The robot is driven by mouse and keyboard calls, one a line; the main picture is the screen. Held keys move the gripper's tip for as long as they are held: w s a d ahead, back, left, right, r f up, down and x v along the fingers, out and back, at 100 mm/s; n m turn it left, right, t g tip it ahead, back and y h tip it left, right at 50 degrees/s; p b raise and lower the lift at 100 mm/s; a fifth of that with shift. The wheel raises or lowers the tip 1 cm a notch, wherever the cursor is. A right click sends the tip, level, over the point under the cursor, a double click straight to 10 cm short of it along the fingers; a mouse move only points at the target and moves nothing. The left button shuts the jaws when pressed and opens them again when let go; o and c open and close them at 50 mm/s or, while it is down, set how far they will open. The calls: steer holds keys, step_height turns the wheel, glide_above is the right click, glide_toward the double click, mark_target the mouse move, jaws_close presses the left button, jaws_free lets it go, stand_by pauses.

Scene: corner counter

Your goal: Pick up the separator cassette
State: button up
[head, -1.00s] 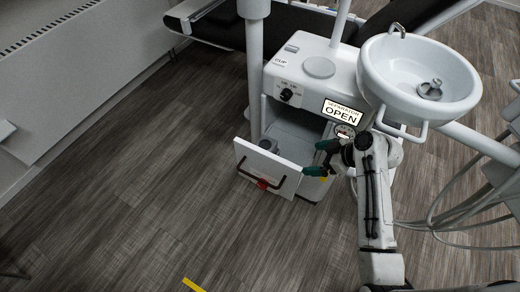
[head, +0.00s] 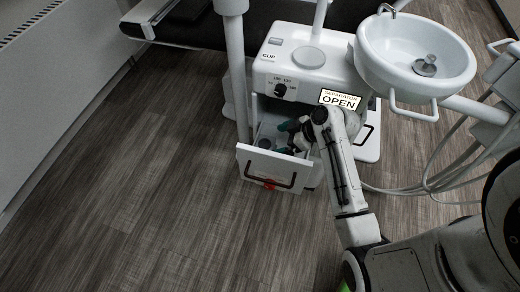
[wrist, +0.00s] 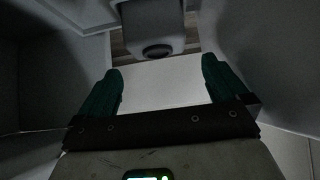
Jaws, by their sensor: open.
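The separator cassette looks like a small grey round piece (head: 264,143) inside the pulled-out drawer (head: 268,168), near its left side. In the wrist view, a pale grey rounded body with a dark oval end (wrist: 155,48) lies ahead of the fingers; it appears to be the cassette. My gripper (head: 283,138) is inside the drawer opening, pointing left, with the cassette just beyond its fingertips. In the wrist view my gripper (wrist: 162,78) has its green fingers wide apart, with nothing held between them.
The white cabinet (head: 310,75) stands over the drawer, with a lit "SEPARATOR OPEN" sign (head: 339,99). A basin (head: 415,60) is at the right and a grey post (head: 238,80) at the left. The drawer walls are close around the fingers. Wooden floor (head: 140,180) is clear at left.

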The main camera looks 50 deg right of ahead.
mark_target(266, 145)
steer(key=x, duration=0.4)
steer(key=shift+w+a+f+b, duration=0.1)
steer(key=shift+w+f+b, duration=0.15)
steer(key=shift+b, duration=0.05)
steer(key=shift+d+b+x, duration=0.15)
steer(key=shift+b+x, duration=0.15)
steer(key=shift+x, duration=1.05)
steer(key=shift+d+b+x, duration=0.1)
steer(key=shift+b+x, duration=0.15)
steer(key=shift+x, duration=1.1)
steer(key=shift+s+f, duration=0.1)
steer(key=shift+f, duration=0.05)
steer(key=c, duration=1.1)
